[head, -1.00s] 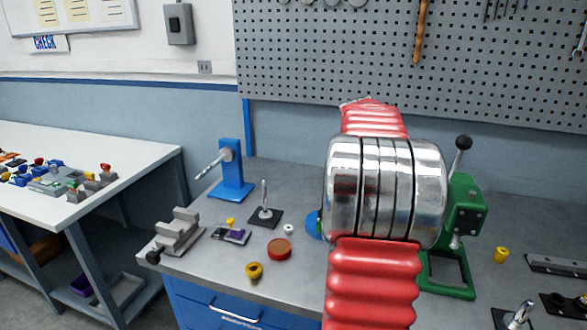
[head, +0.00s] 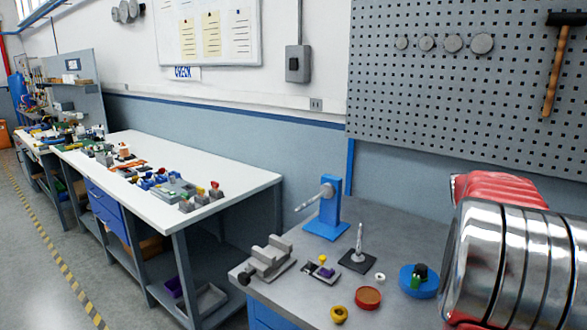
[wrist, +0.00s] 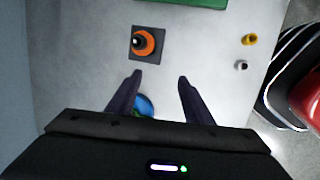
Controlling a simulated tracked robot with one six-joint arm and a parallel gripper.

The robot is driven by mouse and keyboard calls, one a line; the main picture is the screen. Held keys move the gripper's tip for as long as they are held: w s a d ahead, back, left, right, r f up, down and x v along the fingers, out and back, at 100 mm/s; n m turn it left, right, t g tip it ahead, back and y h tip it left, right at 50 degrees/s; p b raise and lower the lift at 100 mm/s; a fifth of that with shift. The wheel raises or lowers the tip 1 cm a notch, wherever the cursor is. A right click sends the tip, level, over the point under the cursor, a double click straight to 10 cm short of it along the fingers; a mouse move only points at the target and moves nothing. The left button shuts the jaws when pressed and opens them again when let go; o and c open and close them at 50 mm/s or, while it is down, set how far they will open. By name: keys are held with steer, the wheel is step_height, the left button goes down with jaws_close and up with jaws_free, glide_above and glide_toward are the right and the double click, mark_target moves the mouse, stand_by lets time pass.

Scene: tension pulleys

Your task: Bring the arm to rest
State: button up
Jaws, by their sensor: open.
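My gripper (wrist: 160,78) shows only in the wrist view. Its two dark fingers are apart and nothing is held between them. It is above a grey bench surface (wrist: 205,60). A round blue part (wrist: 144,106) lies below, partly hidden by the gripper body. A dark square base with an orange ring around its post (wrist: 148,42) is beyond the fingertips. In the head view my red and silver arm fills the right edge, and my gripper is out of that view.
On the grey bench stand a blue stand (head: 327,213), a grey vise-like block (head: 268,260), a post on a dark base (head: 358,250), a red disc (head: 368,296), a yellow ring (head: 339,314) and a blue disc (head: 407,283). A white-topped bench (head: 120,150) stands left.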

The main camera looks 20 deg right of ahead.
steer(key=w+a+m+t+y, duration=0.15)
steer(key=a+m, duration=0.25)
steer(key=a, duration=1)
steer(key=w+a+m+t+h, duration=0.15)
steer(key=a+m, duration=0.35)
steer(key=a, duration=0.9)
steer(key=s+a+r+n+t+y, duration=0.1)
steer(key=s+a, duration=0.1)
steer(key=a, duration=0.9)
steer(key=s+a+r+n+t+y, duration=0.1)
steer(key=s+a+n+t+y, duration=0.1)
steer(key=a, duration=0.9)
steer(key=shift+s+a+n, duration=0.2)
steer(key=shift+s+n, duration=0.1)
steer(key=shift+s, duration=0.25)
steer(key=shift+c, duration=0.4)
